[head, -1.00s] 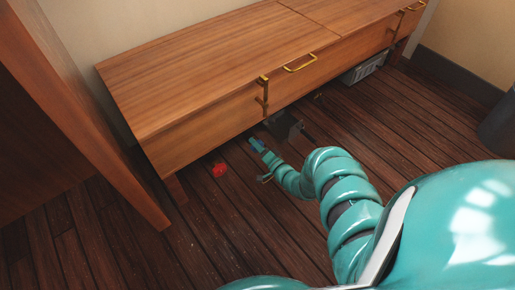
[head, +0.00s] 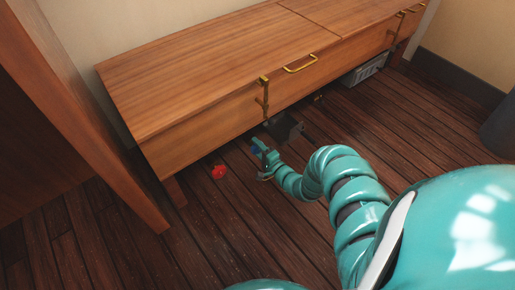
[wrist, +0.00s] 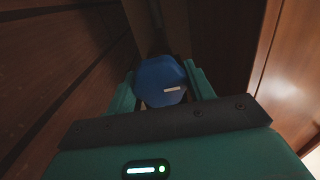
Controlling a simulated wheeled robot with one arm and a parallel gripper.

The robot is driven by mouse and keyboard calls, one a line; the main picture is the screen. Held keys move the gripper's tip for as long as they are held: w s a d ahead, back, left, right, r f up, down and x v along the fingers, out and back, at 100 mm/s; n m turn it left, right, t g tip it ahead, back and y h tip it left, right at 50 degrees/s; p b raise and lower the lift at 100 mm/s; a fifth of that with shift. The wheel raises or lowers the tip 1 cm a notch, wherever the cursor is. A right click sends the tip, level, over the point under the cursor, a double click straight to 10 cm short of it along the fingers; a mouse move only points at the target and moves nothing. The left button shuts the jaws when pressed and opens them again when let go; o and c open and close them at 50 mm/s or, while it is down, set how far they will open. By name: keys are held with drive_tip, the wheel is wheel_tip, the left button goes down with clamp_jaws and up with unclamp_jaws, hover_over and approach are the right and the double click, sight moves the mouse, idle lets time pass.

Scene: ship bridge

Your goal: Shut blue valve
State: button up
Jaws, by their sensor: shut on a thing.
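The blue valve (wrist: 158,78) is a rounded blue knob with a short white mark on its face. In the wrist view it sits between the two green fingers of my gripper (wrist: 160,88), which are shut on it, one on each side. In the head view my gripper (head: 260,149) is low, near the floor at the front edge of the bench. There the blue valve is mostly hidden by the gripper, with only a small dark blue patch showing.
A red valve (head: 218,172) is left of my gripper, low by the bench. The wooden bench (head: 210,75) overhangs the area. A dark box-like part (head: 284,128) is just beyond the gripper. A grey crate (head: 364,70) is under the bench. The floor at front left is clear.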

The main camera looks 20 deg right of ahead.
drive_tip(key=o, duration=1)
drive_tip(key=shift+c, duration=0.2)
drive_tip(key=shift+s+d+r+p, duration=0.1)
drive_tip(key=shift+s+d+p, duration=0.05)
drive_tip(key=shift+s+p, duration=0.2)
drive_tip(key=p+v, duration=0.7)
drive_tip(key=v, duration=0.9)
drive_tip(key=shift+s+p, duration=0.35)
drive_tip(key=shift+d, duration=0.1)
